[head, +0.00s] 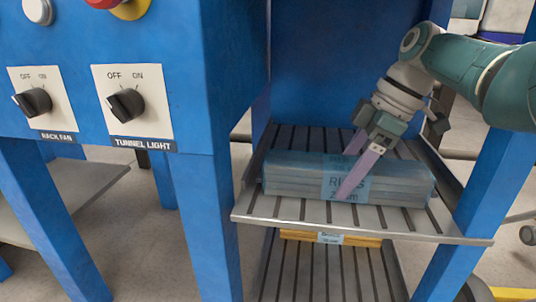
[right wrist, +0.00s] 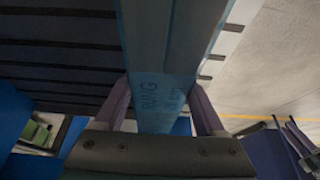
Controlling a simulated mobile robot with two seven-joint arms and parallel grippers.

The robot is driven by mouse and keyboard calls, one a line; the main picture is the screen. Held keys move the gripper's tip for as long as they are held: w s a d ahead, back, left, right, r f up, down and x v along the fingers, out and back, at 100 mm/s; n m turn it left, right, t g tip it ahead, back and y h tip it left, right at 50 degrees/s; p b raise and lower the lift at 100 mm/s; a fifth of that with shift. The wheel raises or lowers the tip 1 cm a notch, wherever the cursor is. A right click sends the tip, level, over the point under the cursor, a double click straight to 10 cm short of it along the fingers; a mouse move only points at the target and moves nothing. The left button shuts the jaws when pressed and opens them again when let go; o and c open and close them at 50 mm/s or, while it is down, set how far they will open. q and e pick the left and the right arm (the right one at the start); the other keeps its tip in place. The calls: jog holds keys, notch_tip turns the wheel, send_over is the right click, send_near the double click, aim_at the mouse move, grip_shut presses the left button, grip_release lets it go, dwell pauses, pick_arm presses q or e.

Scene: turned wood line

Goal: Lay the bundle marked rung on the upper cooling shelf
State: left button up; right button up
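The bundle marked rung (head: 400,185) is a long grey-blue pack with a pale blue label band. It lies across the slatted upper cooling shelf (head: 285,208), and I see no clear gap under it. My right gripper (head: 352,168) reaches down from the upper right, one finger in front of the bundle and one behind, at the label. In the right wrist view the fingers (right wrist: 160,95) press close on both sides of the bundle (right wrist: 165,60), with the word RUNG between them. My left gripper is out of view.
A yellow wooden bundle (head: 360,241) with a label lies on the lower slatted shelf (head: 325,275). Blue posts (head: 480,165) flank the shelves. At left, a blue panel carries the RACK FAN knob (head: 33,102) and the TUNNEL LIGHT knob (head: 126,105).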

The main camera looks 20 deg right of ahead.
jog(key=o, duration=0.4)
jog(key=p+v, duration=0.5)
jog(key=v, duration=0.3)
jog(key=shift+a+p, duration=0.1)
jog(key=shift+p, duration=0.3)
